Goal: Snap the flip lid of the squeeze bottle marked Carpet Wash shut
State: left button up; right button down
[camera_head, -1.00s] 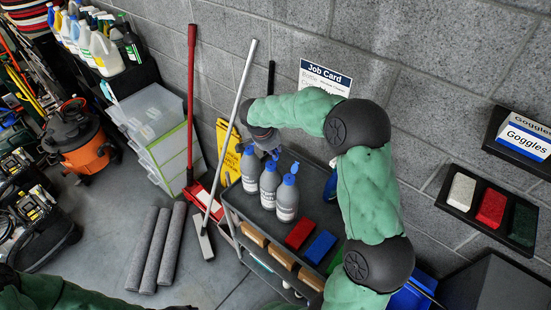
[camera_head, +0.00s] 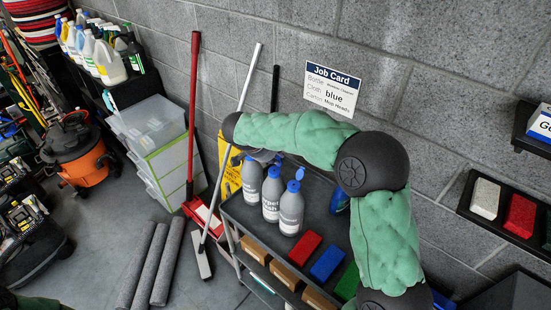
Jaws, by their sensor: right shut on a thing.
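Three grey squeeze bottles with blue caps stand upright in a row on the cart's top. The middle one, with label letters "rpet" and "sh" showing, is the Carpet Wash bottle (camera_head: 271,203). Its blue cap (camera_head: 274,172) is just below my right gripper (camera_head: 276,160). The right gripper is shut at this cap; its fingers are small and partly hidden, so the lid's exact angle is unclear. The right bottle (camera_head: 291,212) has a blue flip lid standing up. The left bottle (camera_head: 252,182) is close beside the middle one. My left gripper is out of view.
A job card (camera_head: 331,92) hangs on the wall behind. A red-handled mop (camera_head: 193,110) and a silver pole lean left of the cart.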

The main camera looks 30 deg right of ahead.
jog(key=shift+s+f, duration=0.1)
jog(key=shift+f, duration=0.15)
jog(key=c, duration=1.2)
grip_release()
jog(key=shift+o, duration=0.2)
jog(key=shift+r, duration=0.2)
jog(key=v, duration=1.1)
jog(key=shift+a+r, duration=0.2)
jog(key=shift+r, duration=0.15)
